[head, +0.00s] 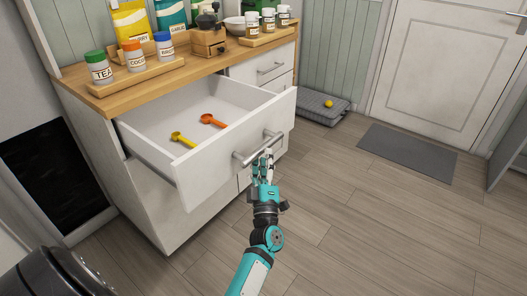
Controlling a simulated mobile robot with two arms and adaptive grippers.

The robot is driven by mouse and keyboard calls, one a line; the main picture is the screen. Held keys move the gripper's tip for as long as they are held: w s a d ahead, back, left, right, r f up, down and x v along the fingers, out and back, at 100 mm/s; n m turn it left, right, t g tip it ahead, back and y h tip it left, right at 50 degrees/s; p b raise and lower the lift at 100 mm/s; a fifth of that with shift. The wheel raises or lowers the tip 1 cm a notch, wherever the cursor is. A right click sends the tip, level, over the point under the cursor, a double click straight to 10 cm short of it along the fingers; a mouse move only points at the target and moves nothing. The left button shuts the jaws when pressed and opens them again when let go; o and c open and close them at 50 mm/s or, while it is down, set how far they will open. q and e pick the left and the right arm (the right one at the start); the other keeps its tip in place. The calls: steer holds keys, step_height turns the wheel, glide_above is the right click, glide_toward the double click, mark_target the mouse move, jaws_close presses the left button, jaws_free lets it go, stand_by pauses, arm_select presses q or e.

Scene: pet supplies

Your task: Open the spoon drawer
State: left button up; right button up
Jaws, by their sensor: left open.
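The spoon drawer (217,165) is a white drawer in the wooden-topped cabinet, and it stands pulled well out. A yellow spoon (184,139) and an orange spoon (213,121) lie on its floor. Its grey bar handle (247,157) crosses the front panel. My left gripper (265,159) is open at the handle's right part, with its fingers overlapping the bar in the head view. I cannot tell whether they touch it. My right gripper is not in view.
Jars such as the TEA jar (98,68) stand on a wooden tray on the worktop (212,67), with bags behind. A closed drawer (272,69) is at the right. A grey pet bed (318,112) with a yellow ball lies beyond.

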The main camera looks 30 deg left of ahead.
arm_select(q)
steer(key=shift+v, duration=2.15)
steer(key=shift+d+f, duration=0.1)
steer(key=s+d+f+m+g+h, duration=0.25)
steer(key=d+f+m+h, duration=0.45)
steer(key=f, duration=0.4)
steer(key=s+d+f+m+g+h, duration=0.25)
steer(key=d+f+m+h, duration=0.4)
steer(key=f, duration=0.55)
steer(key=s+f+m+g+h, duration=0.1)
steer(key=s+f+m+g, duration=0.4)
steer(key=s+f, duration=0.35)
steer(key=s+a+f+m+g+y, duration=0.1)
steer(key=s+f+m+g, duration=0.15)
steer(key=s+f, duration=0.4)
steer(key=s+a+f+m+g, duration=0.1)
steer(key=s+f+g, duration=0.25)
steer(key=s, duration=0.65)
steer(key=s+a+r+g+p, duration=0.1)
steer(key=s+a+p, duration=0.2)
steer(key=s+p, duration=1.2)
steer(key=shift+s+r+g+p, duration=0.2)
steer(key=shift+s+g+p, duration=0.15)
steer(key=shift+s, duration=0.25)
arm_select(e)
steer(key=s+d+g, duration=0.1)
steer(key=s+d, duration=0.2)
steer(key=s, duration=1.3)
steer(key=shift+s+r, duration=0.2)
